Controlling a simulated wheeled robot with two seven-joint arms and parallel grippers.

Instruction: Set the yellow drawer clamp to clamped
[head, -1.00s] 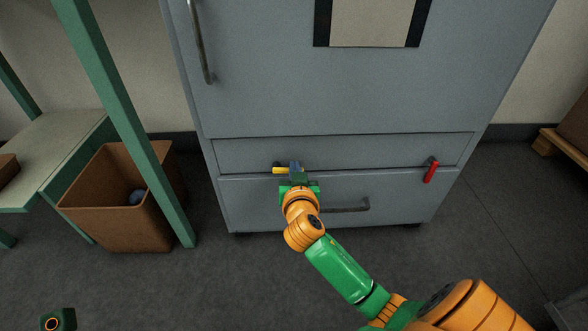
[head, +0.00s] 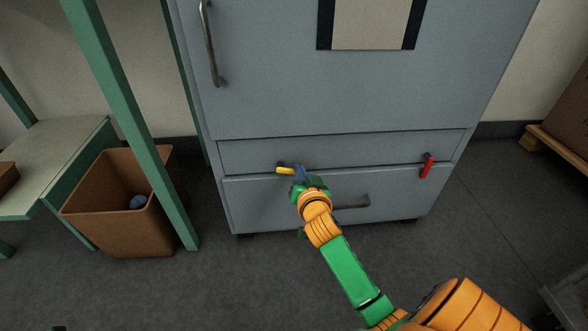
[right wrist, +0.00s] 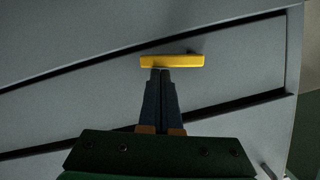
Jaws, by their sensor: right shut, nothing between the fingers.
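The yellow drawer clamp (head: 285,170) is a small bar on the front of the grey cabinet, at the seam between the upper and lower drawer panels. It lies about level in the head view, and also shows as a level bar in the right wrist view (right wrist: 172,61). My right gripper (head: 300,173) is at the right end of the clamp, its fingers together and empty. In the right wrist view its fingertips (right wrist: 161,73) are just below the left part of the bar; I cannot tell whether they touch it. My left gripper is not in view.
A red clamp (head: 427,167) hangs steeply on the right of the same seam. A drawer handle (head: 352,203) is below my right gripper, partly behind it. A brown bin (head: 105,220) and a green post (head: 130,120) stand left. Floor before the cabinet is clear.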

